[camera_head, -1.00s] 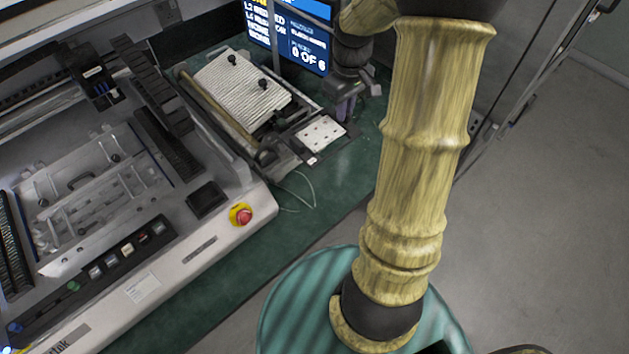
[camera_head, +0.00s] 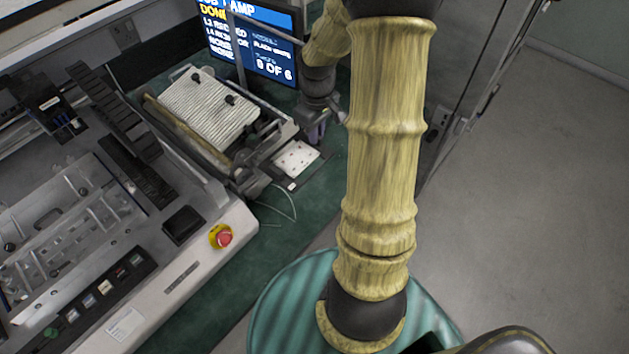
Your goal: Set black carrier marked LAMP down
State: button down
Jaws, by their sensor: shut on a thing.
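A flat dark carrier with a white dotted plate (camera_head: 297,159) lies low over the green bench top, at the right end of the ribbed-plate fixture. A small white tag shows at its near edge, but I cannot read LAMP on it. My gripper (camera_head: 319,132) is at the carrier's far right edge, pointing down, with purplish fingers. It is shut on the carrier's edge. The exact contact is too small to see, and I cannot tell whether the carrier's underside touches the bench.
A fixture with a white ribbed plate (camera_head: 209,106) stands left of the carrier. A lit screen (camera_head: 262,45) stands behind. A grey machine with a red stop button (camera_head: 222,236) fills the left. A thin cable (camera_head: 287,205) lies on the green bench, which has bare room in front.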

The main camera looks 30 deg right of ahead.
notch_tip(320, 180, down, 17)
dwell(0.4)
jog(key=shift+f+p, duration=0.45)
jog(key=shift+f, duration=1.4)
jog(key=c, duration=1.9)
grip_release()
jog(key=shift+f, duration=0.15)
jog(key=o, duration=0.4)
jog(key=shift+o, duration=0.2)
